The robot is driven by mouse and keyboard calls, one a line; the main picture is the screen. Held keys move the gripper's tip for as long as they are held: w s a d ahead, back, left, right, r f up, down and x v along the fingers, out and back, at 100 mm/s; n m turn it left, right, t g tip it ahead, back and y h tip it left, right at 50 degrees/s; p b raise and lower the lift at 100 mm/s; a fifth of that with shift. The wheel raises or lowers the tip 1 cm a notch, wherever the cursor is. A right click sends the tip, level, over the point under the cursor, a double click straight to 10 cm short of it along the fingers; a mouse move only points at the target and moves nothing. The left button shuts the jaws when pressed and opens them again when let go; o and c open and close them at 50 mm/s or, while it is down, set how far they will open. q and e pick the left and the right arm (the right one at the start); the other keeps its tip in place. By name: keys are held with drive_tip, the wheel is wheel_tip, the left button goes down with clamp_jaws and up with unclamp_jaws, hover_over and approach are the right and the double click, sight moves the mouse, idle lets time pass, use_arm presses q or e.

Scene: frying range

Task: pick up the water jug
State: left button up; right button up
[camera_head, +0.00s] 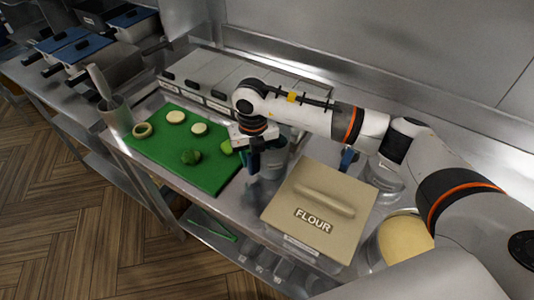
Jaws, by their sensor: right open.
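A clear or grey jug-like vessel (273,163) stands on the steel counter between the green board and the flour bin; it looks like the water jug. My right arm reaches in from the right, and my right gripper (252,163) points down at the vessel's left side. The gripper is open. Its fingers partly cover the vessel, and I cannot tell whether they touch it or stand around its wall or handle. My left gripper is not in view.
A green cutting board (180,150) with several vegetable pieces lies left of the gripper. The flour bin (319,208) stands to the right. A metal pot with utensils (116,115) stands at the board's left corner. Fryers (100,60) are at far left.

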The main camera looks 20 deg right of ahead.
drive_tip(key=shift+f, duration=0.2)
clamp_jaws()
drive_tip(key=shift+r, duration=0.1)
idle(1.2)
